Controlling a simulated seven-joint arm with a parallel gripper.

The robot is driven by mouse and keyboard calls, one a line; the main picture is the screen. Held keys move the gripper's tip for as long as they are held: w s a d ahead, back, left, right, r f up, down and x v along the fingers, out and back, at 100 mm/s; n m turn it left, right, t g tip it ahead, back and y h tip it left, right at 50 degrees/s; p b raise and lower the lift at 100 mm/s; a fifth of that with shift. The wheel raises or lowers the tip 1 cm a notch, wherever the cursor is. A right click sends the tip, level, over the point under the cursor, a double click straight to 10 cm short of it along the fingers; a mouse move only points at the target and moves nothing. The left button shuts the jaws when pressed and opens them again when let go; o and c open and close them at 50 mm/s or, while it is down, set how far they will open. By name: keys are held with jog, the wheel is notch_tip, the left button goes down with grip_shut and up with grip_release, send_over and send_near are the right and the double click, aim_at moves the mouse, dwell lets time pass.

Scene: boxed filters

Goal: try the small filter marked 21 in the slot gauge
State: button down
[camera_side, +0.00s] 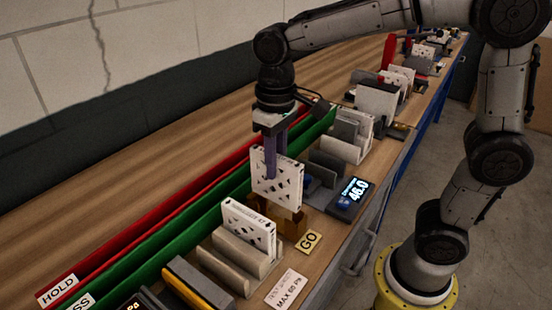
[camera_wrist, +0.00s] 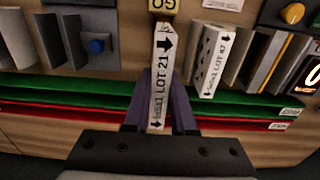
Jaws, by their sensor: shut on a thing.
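My gripper (camera_side: 271,165) is shut on a white filter (camera_side: 283,188) with dark cut-out shapes on its face. In the wrist view the narrow edge of this filter (camera_wrist: 161,80) reads LOT 21, between the purple fingers of my gripper (camera_wrist: 160,112). The filter is upright. The slot gauge (camera_side: 293,226) is a brown-amber block directly below it, behind the GO card (camera_side: 309,241). The filter's lower edge overlaps the gauge's top in the side view; I cannot tell whether it is in the slot or just above. The GO card (camera_wrist: 163,6) also shows in the wrist view.
Another white filter (camera_side: 250,228) stands in a rack to the left; its edge (camera_wrist: 214,62) reads LOT and an unclear number. A display (camera_side: 352,193) reading 46.0 is right of the gauge. Green (camera_side: 205,218) and red (camera_side: 150,218) channels run behind. A MAX card (camera_side: 287,289) lies in front.

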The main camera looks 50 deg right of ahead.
aim_at(276, 189)
jog(key=shift+f, duration=3.55)
dwell(1.8)
jog(key=shift+r, duration=0.15)
dwell(1.0)
jog(key=shift+r, duration=4)
